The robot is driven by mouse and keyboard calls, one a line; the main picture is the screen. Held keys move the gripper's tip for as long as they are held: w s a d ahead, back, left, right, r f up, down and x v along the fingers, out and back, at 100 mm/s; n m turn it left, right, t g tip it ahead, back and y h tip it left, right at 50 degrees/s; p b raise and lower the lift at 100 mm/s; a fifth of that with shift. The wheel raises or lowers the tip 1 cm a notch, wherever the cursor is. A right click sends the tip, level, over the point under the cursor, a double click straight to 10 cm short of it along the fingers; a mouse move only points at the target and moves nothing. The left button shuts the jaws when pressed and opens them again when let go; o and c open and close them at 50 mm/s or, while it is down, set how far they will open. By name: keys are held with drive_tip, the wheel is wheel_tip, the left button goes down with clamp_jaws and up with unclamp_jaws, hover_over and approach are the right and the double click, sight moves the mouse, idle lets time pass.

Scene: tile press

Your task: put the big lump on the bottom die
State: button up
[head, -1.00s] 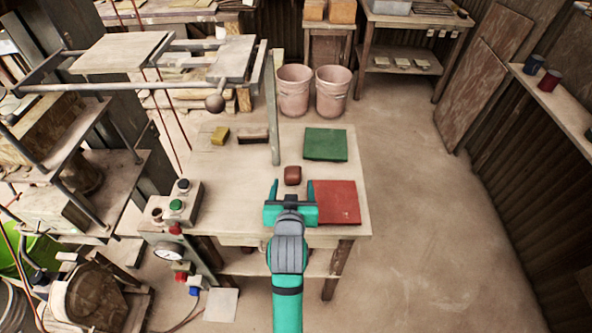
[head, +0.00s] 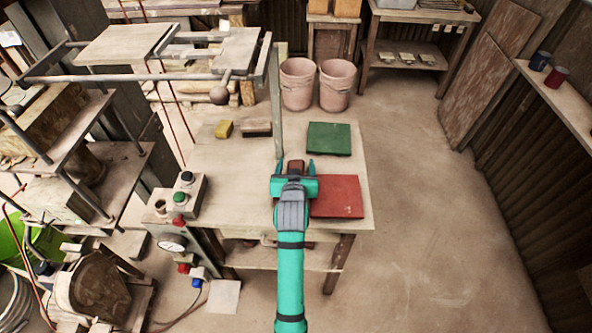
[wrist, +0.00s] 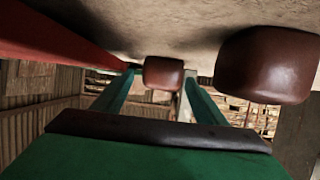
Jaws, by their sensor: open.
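A brown rounded lump (head: 296,166) lies on the wooden table, between the fingertips of my open gripper (head: 295,162). In the wrist view this lump (wrist: 163,73) shows between the far ends of the two teal fingers, with no clear grip on it. A second brown lump (wrist: 267,65) shows closer in the wrist view, at the right, outside the fingers. It is hidden in the head view, apparently under my gripper or arm. I cannot tell which lump is bigger. The press frame (head: 165,72) stands at the left, but I cannot clearly pick out its bottom die.
A red board (head: 338,197) lies right beside my gripper, and a green board (head: 329,138) farther back. A yellow block (head: 224,129) and a brown block (head: 257,128) are at the back left. A button box (head: 182,197) stands at the left. A grey post (head: 275,105) rises behind the gripper.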

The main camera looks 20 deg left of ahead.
drive_tip(key=c, duration=1.4)
drive_tip(key=shift+c, duration=0.2)
